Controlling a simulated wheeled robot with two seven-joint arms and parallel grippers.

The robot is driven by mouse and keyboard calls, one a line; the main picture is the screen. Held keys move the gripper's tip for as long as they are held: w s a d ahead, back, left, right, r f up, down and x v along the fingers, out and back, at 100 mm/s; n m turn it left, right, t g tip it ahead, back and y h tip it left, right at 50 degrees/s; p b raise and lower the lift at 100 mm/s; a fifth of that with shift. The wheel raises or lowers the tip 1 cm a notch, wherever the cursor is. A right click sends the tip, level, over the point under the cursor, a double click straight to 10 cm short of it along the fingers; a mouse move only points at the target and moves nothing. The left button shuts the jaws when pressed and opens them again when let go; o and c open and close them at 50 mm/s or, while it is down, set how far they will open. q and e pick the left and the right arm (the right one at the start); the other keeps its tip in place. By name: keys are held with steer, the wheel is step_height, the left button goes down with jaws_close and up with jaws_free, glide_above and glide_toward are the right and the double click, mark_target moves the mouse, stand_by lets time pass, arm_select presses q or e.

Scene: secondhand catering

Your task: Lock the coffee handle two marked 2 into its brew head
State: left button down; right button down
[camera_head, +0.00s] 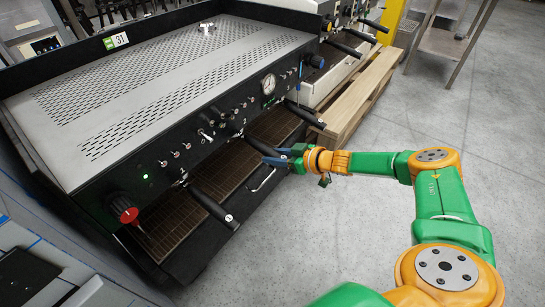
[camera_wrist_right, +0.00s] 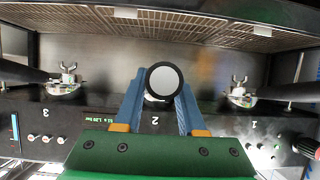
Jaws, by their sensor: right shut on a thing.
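The coffee machine (camera_head: 150,100) has several brew heads along its front. Black handle two (camera_head: 262,147) sticks out from the middle head and slants down to the right. My right gripper (camera_head: 284,157) is shut on its outer end. In the right wrist view, the round end of handle two (camera_wrist_right: 165,79), with a pale disc, sits between the blue fingers (camera_wrist_right: 163,92) of my right gripper. A "2" shows on the panel behind it. The joint between handle and head is hidden, so I cannot tell if it is locked. My left gripper is out of view.
Handle one (camera_head: 212,204) juts out to the near left and handle three (camera_head: 305,115) to the far right. A drip grille (camera_head: 180,225) lies below. A red knob (camera_head: 124,210) and steam wand are at the near left.

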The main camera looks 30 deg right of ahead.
stand_by(0.3)
steer(key=shift+c, duration=2.1)
jaws_free()
steer(key=shift+s+d, duration=0.1)
steer(key=shift+s, duration=0.05)
